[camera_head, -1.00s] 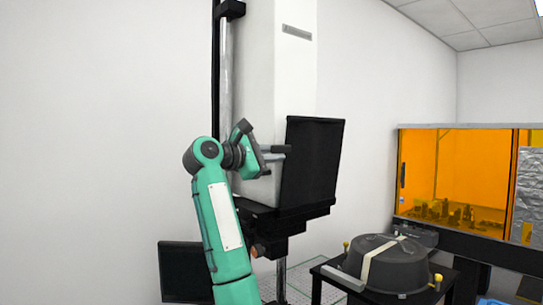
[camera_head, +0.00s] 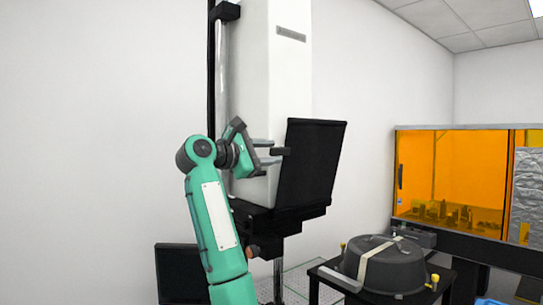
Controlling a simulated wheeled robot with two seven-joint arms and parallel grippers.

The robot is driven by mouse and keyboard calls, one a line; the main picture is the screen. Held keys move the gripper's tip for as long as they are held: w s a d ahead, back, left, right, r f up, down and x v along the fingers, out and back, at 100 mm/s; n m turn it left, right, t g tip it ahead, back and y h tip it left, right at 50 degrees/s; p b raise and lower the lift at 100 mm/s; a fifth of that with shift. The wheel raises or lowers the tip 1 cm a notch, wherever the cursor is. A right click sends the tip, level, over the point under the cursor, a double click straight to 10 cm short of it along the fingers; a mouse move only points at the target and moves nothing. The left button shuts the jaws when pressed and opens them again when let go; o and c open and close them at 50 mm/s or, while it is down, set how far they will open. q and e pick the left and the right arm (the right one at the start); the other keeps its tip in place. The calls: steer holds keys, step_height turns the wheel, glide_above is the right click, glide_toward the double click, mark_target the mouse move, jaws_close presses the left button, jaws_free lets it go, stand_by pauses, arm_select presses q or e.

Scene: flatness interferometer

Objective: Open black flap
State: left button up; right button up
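The black flap (camera_head: 312,163) is a flat dark panel standing nearly upright, slightly tilted, on the front of the white interferometer column (camera_head: 272,75). It rises above a black stage (camera_head: 285,216). My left gripper (camera_head: 276,155) is at the flap's left edge, with its fingers pointing right. The two fingers show apart, one above the other, with nothing seen between them. The upper fingertip is close to the flap's edge; I cannot tell whether it touches. My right gripper is not in view.
A dark round lidded vessel (camera_head: 385,268) with a pale strap sits on a black stand at the lower right. An orange-windowed enclosure (camera_head: 450,180) stands behind it. A dark monitor (camera_head: 180,272) is at the lower left.

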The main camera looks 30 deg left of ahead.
arm_select(q)
steer(key=b+v, duration=0.6)
steer(key=v, duration=0.7)
steer(key=shift+a, duration=0.15)
steer(key=shift+r, duration=0.1)
